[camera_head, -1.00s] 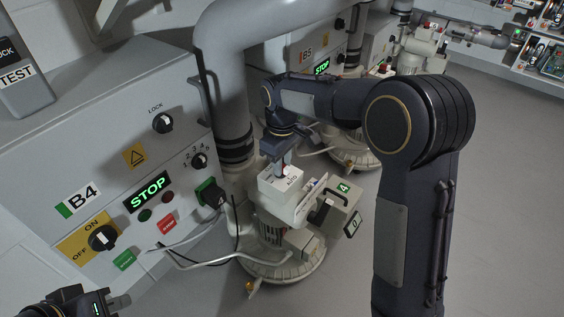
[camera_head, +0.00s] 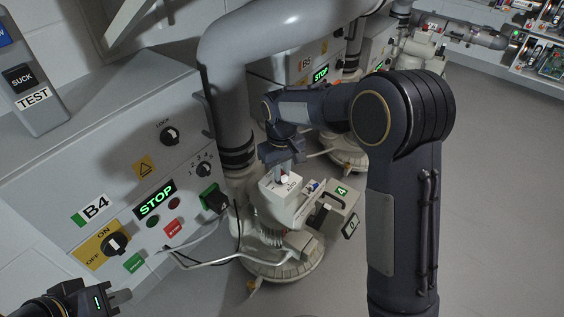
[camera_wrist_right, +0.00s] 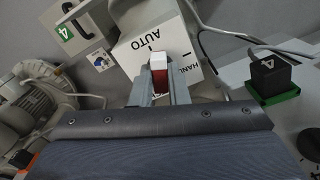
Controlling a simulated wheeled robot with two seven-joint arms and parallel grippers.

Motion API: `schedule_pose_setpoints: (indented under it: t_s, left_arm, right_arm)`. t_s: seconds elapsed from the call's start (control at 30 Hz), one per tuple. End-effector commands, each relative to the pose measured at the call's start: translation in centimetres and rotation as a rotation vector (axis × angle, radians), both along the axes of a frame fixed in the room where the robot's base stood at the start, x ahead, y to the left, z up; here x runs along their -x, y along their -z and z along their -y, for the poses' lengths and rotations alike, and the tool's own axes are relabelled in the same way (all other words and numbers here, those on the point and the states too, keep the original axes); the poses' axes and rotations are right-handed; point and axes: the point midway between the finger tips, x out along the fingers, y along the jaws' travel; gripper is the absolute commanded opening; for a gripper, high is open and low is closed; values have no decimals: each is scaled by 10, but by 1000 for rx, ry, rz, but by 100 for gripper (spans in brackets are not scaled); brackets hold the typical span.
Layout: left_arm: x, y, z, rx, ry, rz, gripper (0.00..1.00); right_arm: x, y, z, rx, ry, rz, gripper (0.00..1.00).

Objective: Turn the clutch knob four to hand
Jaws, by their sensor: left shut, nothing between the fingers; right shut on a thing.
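The clutch knob (camera_wrist_right: 158,64), red with a white end, stands on a white box (camera_wrist_right: 135,45) labelled AUTO and HAND. The box also shows in the head view (camera_head: 271,189), on a blower marked 4. My right gripper (camera_wrist_right: 158,88) is shut on the knob, one finger on each side. It shows in the head view too (camera_head: 284,172), coming down from above. In the wrist view the white end points up, close to a black mark by AUTO; the exact angle is hard to tell. My left gripper (camera_head: 124,297) is shut and empty at the lower left.
A grey control panel marked B4 (camera_head: 120,185) with knobs and a lit STOP display stands on the left. A thick grey pipe (camera_head: 229,100) rises just behind the box. A black plug marked 4 (camera_wrist_right: 270,73) sits beside it. The floor (camera_head: 490,220) at right is clear.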

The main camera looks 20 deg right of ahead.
Motion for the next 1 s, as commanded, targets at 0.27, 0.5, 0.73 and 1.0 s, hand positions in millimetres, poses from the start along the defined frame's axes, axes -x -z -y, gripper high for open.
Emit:
schedule_pose_setpoints:
  t_s: [0.27,0.5,0.73,1.0]
  left_arm:
    - [0,-34,0,0,0,0,0]
    - [0,-54,0,0,0,0,0]
    - [0,-71,0,0,0,0,0]
    - [0,-88,0,0,0,0,0]
  right_arm:
    - [0,-5,-2,2,264,-2,0]
    - [1,-4,-3,2,492,-2,0]
    - [0,-4,-3,1,711,-1,0]
    - [-1,-3,-5,2,942,0,0]
